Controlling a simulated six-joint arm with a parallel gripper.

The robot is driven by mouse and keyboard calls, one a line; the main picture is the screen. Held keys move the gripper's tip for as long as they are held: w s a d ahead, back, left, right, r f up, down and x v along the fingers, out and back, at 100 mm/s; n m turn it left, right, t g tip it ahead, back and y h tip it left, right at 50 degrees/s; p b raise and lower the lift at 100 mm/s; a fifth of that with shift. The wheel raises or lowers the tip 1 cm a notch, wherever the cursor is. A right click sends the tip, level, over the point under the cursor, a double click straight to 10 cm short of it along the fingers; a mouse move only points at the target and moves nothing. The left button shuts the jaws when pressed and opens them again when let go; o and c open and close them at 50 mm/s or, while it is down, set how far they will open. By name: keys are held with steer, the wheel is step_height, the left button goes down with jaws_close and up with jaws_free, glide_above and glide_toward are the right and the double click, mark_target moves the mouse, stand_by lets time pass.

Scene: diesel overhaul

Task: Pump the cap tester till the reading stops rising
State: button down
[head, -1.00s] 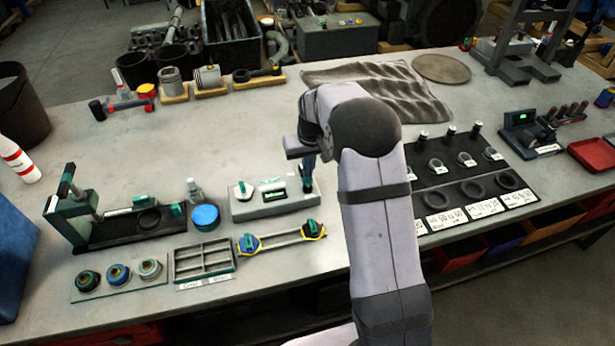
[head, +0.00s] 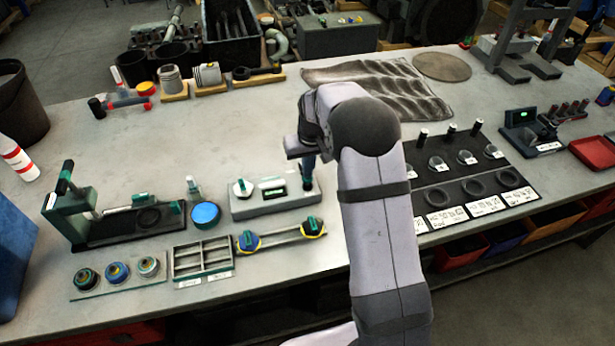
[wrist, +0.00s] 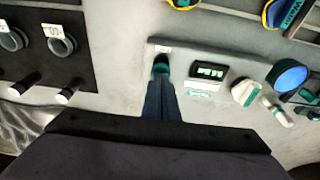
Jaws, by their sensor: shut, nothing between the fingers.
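The cap tester (head: 272,199) is a grey box on the bench, left of my arm, with a green-lit display and a white and green knob (head: 243,189). In the wrist view the tester (wrist: 222,85) shows its lit display (wrist: 209,71), whose figures are too small to read. A dark green plunger top (wrist: 161,66) stands at one end of the box. My gripper (wrist: 161,76) is shut and empty, pointing down with its tips at that plunger; whether they touch it I cannot tell. It also shows in the head view (head: 308,181).
A fixture with a green handle (head: 75,205), a blue-lidded pot (head: 205,214) and a divided tray (head: 203,262) stand to the left. A row of colored caps (head: 117,272) lies in front. A black board (head: 470,180) with rings is on the right.

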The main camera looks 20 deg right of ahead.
steer(key=shift+s+f+b, duration=0.1)
steer(key=shift+f+b, duration=0.45)
steer(key=shift+f, duration=0.6)
steer(key=shift+r, duration=0.1)
steer(key=shift+r+p, duration=1.3)
steer(key=shift+r, duration=0.3)
steer(key=shift+r+p, duration=1.85)
steer(key=shift+r, duration=0.7)
step_height(320, 180, up, 4)
steer(key=p, duration=0.3)
